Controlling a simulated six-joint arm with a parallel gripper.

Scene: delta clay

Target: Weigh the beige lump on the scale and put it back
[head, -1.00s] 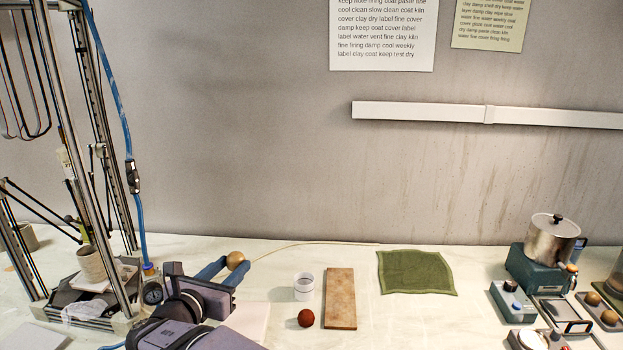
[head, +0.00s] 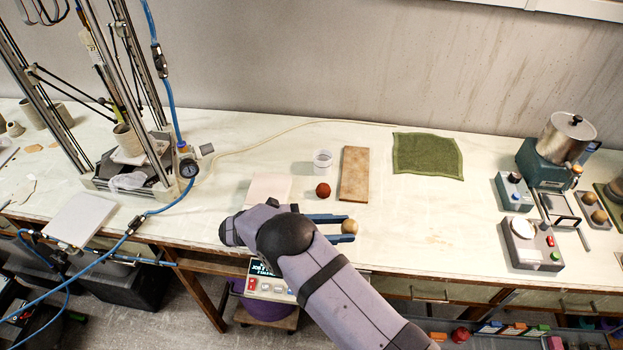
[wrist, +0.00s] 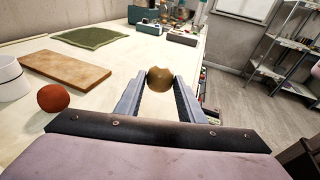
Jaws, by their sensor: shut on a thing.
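My gripper (head: 347,228) is shut on the beige lump (head: 349,226), a round ball between the fingertips. It is held above the front part of the table. In the wrist view the lump (wrist: 159,79) shows between the ends of the two fingers (wrist: 159,88). A grey box with a pale round plate and coloured buttons (head: 530,243) sits on the right of the table. It may be the scale, but I cannot read it. Two more beige-brown lumps (head: 594,207) lie on a tray at the far right.
A red ball (head: 323,190), a white cup (head: 322,160) and a brown board (head: 354,174) stand behind my gripper. A green cloth (head: 428,156) lies at the back. A metal pot (head: 566,137) stands back right. The table between my gripper and the grey box is clear.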

